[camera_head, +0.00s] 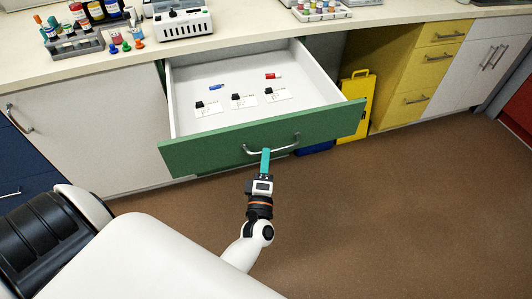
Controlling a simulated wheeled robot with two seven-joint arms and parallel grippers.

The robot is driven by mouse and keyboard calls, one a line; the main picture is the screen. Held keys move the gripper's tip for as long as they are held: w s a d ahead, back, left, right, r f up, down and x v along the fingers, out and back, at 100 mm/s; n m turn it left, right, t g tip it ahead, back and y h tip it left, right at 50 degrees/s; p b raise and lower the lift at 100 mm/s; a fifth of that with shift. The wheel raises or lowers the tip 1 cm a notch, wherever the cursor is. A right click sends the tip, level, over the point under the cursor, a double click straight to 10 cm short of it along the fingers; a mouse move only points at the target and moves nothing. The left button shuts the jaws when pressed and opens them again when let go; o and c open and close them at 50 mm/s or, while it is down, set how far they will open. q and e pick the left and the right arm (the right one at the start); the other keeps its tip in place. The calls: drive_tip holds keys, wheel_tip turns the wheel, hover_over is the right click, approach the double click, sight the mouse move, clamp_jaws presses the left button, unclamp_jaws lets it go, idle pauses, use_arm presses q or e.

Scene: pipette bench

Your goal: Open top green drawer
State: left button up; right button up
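The top green drawer (200,158) is pulled well out from under the counter, its white inside showing. Its curved metal handle (287,148) is on the green front. My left gripper (265,159) is at the middle of the handle, its teal fingers over the bar. It looks shut on the handle, though the lower finger is hidden. My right gripper is not in view.
Several small black items on white cards, a blue item (216,87) and a red item (273,76) lie in the drawer. A yellow folded board (354,104) stands right of it. Brown floor (400,220) is clear in front.

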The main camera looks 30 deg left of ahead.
use_arm(q)
drive_tip(key=b+v, duration=0.1)
drive_tip(key=v, duration=0.8)
drive_tip(key=shift+s, duration=0.1)
drive_tip(key=d+f+m+g+h+p, duration=0.1)
drive_tip(key=d+f+m+h, duration=0.2)
drive_tip(key=f+m, duration=0.15)
drive_tip(key=d+f+m+g+h, duration=0.1)
drive_tip(key=d+f+m+h, duration=0.1)
drive_tip(key=f+m+h, duration=0.3)
drive_tip(key=s+d+f+m+g+h+p, duration=0.1)
drive_tip(key=s+f+m+g, duration=0.3)
drive_tip(key=f, duration=0.5)
drive_tip(key=s+d+f+m+g+h+p, duration=0.1)
drive_tip(key=s+d+f+m+g+h, duration=0.15)
drive_tip(key=s+f, duration=0.45)
drive_tip(key=s+a+f+m+g, duration=0.3)
drive_tip(key=s+f, duration=0.1)
drive_tip(key=s, duration=0.2)
drive_tip(key=s+a+f+m+g+y+p, duration=0.1)
drive_tip(key=s+a+f+m+g, duration=0.2)
drive_tip(key=s+f, duration=0.2)
drive_tip(key=s+a+f+m+g+y+p, duration=0.1)
drive_tip(key=s+a+f+m+g, duration=0.1)
drive_tip(key=s, duration=0.7)
wheel_tip(320, 180, down, 2)
drive_tip(key=shift+s+a+f+m+g, duration=0.25)
drive_tip(key=shift+a+m+g, duration=0.15)
drive_tip(key=shift+m+g, duration=0.15)
